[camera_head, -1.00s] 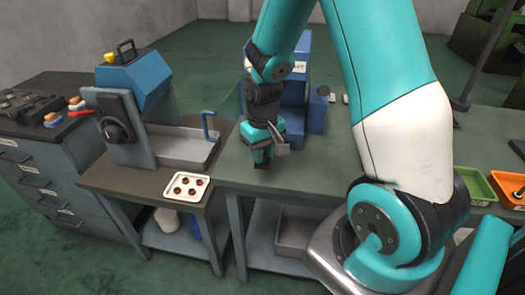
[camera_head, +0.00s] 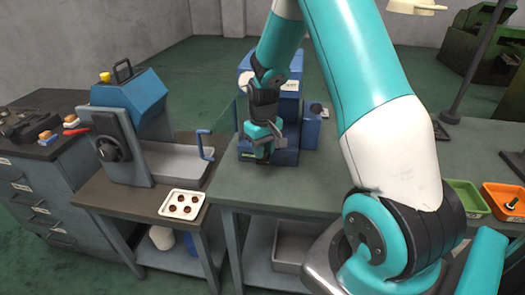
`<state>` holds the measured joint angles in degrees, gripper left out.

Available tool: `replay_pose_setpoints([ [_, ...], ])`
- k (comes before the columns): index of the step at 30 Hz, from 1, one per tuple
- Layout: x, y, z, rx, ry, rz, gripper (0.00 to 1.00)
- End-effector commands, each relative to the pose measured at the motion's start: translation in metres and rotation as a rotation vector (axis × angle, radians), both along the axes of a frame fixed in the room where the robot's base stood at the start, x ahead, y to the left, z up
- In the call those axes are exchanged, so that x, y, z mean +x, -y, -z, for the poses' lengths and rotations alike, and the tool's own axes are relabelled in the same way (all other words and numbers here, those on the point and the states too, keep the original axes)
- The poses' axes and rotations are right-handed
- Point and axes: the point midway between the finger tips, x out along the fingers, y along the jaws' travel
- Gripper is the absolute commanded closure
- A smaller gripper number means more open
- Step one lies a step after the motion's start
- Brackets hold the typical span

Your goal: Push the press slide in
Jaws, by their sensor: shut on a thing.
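The blue press (camera_head: 290,103) stands at the back of the middle bench, partly hidden by my arm. My gripper (camera_head: 263,158) points down at the front of this base and is shut on a small dark part, apparently the front of the press slide. The fingers cover most of that part, and the slide's body cannot be made out behind them.
Left is a blue-topped machine (camera_head: 135,92) with a grey trough (camera_head: 176,163) and upright blue handle (camera_head: 204,146). A white tray (camera_head: 163,211) holds several round parts. Green (camera_head: 468,200) and orange (camera_head: 507,203) bins are right. The bench front is clear.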

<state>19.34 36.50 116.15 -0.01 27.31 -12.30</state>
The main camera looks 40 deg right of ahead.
Motion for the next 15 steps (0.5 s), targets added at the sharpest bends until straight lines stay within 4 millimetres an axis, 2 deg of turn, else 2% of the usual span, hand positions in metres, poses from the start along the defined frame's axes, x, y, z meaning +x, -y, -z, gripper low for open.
replay_pose_setpoints([
  [1, 0.0002, -0.0006, -0.0007, 0.001, 0.0, -0.002, 0.71],
  [4, 0.0, -0.0007, -0.0006, 0.001, 0.0, -0.002, 0.48],
  [15, 0.0001, -0.0002, -0.0048, 0.0, 0.001, 0.0, 0.47],
])
